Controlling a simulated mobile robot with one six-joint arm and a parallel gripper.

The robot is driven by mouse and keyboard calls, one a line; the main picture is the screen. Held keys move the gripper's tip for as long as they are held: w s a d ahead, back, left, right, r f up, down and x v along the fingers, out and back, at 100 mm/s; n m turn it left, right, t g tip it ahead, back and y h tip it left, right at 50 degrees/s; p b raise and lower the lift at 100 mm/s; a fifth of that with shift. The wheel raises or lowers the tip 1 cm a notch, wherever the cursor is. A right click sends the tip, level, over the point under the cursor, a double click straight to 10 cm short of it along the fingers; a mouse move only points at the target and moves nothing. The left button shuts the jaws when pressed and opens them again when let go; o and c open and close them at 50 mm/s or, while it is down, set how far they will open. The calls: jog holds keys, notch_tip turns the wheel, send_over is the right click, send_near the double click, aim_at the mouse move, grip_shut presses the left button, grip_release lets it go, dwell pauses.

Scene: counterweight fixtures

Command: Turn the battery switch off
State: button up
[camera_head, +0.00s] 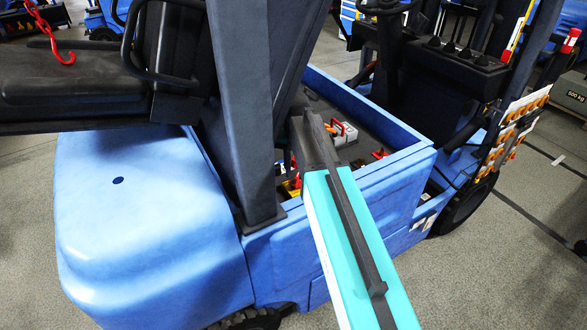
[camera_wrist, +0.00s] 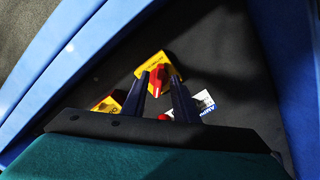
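A red knob (camera_wrist: 160,77), seemingly the battery switch, sits on a yellow label (camera_wrist: 150,65) with dark print on a dark panel in the wrist view. My gripper (camera_wrist: 159,81) is open, its two dark fingers pointing at the knob. The knob shows between the fingertips; I cannot tell whether they touch it. In the head view my gripper reaches down into the open compartment of the blue forklift (camera_head: 150,220), and its fingertips are hidden. Red and yellow parts show beside it there. I cannot read the switch's position.
A second yellow label (camera_wrist: 108,104) and a white-and-blue label (camera_wrist: 204,100) flank the fingers. A pale box with a red handle (camera_head: 343,132) and a red part (camera_head: 380,153) are inside the compartment. Blue walls (camera_head: 375,105) and a dark post (camera_head: 243,100) stand close around my arm.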

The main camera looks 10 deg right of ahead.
aim_at(295, 184)
jog(key=shift+f+b, duration=0.85)
jog(key=shift+f, duration=1.65)
jog(key=shift+s+f, duration=0.15)
